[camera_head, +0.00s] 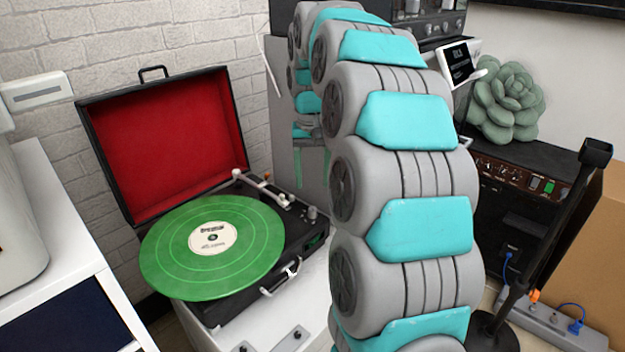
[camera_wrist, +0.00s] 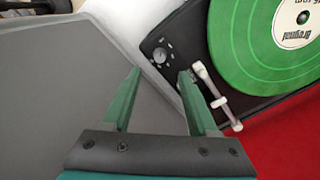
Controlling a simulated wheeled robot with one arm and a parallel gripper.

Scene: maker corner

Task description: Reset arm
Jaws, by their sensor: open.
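My gripper (camera_wrist: 160,98) shows in the wrist view with its two green fingers spread apart and nothing between them. In that view its fingertips are beside the corner of the record player (camera_wrist: 172,30), near the white tonearm (camera_wrist: 215,95); I cannot tell the exact height gap. In the head view my grey and turquoise arm rises through the middle and bends away to the back.
A white cabinet (camera_head: 60,225) stands at the left. At the right are a black amplifier (camera_head: 515,180) with a green succulent (camera_head: 505,102) on it, a black stand (camera_head: 550,235), a power strip (camera_head: 550,325) and a cardboard box (camera_head: 600,250). A grey surface (camera_wrist: 70,90) fills the wrist view's left.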

